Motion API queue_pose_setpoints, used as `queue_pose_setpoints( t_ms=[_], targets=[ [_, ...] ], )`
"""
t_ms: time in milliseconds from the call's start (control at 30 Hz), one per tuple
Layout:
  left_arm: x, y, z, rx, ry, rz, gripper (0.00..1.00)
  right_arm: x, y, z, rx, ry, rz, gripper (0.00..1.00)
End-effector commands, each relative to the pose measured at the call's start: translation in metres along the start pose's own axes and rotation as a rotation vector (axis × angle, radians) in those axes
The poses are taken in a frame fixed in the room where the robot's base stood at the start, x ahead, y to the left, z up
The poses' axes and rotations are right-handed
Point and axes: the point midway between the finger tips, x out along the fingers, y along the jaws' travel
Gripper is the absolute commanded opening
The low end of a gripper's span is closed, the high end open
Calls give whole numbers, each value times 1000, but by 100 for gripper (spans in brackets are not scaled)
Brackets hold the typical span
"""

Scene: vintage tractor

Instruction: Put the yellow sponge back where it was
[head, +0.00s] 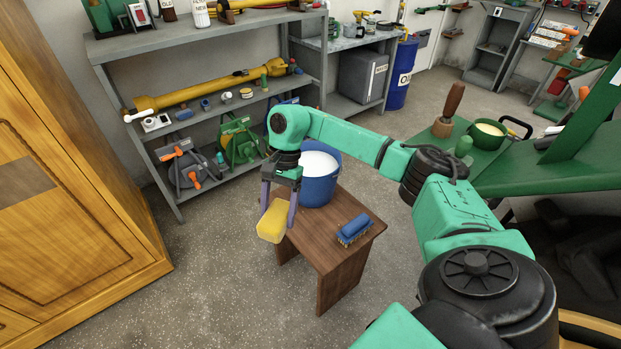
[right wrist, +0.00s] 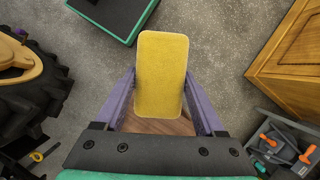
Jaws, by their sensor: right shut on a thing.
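The yellow sponge (head: 271,222) is in my right gripper (head: 279,205), above the left front part of a small brown wooden table (head: 335,264). In the right wrist view the sponge (right wrist: 162,75) stands out between the two purple fingers of the gripper (right wrist: 160,95). A strip of the wooden table (right wrist: 158,126) shows below it there. My left gripper is not in either view.
A blue bucket (head: 319,184) with white contents stands on the table behind the gripper. A blue brush (head: 354,229) lies at the table's right. A grey shelf (head: 150,101) stands behind, a wooden cabinet (head: 75,190) at left. Floor between them is clear.

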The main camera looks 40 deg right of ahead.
Motion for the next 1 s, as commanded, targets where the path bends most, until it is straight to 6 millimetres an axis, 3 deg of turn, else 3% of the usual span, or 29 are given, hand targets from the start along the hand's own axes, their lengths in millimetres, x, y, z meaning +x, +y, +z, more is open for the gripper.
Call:
queue_pose_setpoints(
  t_ms=[33, 100, 300, 500, 600, 733, 1000],
  targets=[
    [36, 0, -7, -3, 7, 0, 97, 25, -1, -27, 152, 0, -65, 0],
    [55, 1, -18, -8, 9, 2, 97, 28, -4, -52, 392, 2, -167, 0],
    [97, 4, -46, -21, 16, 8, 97, 29, -2, -120, 1064, 6, -452, 0],
    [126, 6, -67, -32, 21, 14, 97, 22, 13, -176, 1662, 3, -703, 0],
    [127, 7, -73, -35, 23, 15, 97, 13, 20, -190, 1848, 2, -777, 0],
    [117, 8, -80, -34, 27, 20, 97, 16, 25, -198, 1937, 5, -804, 0],
    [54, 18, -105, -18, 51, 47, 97, 97, 26, -231, 1937, 11, -798, 0]
  ],
)
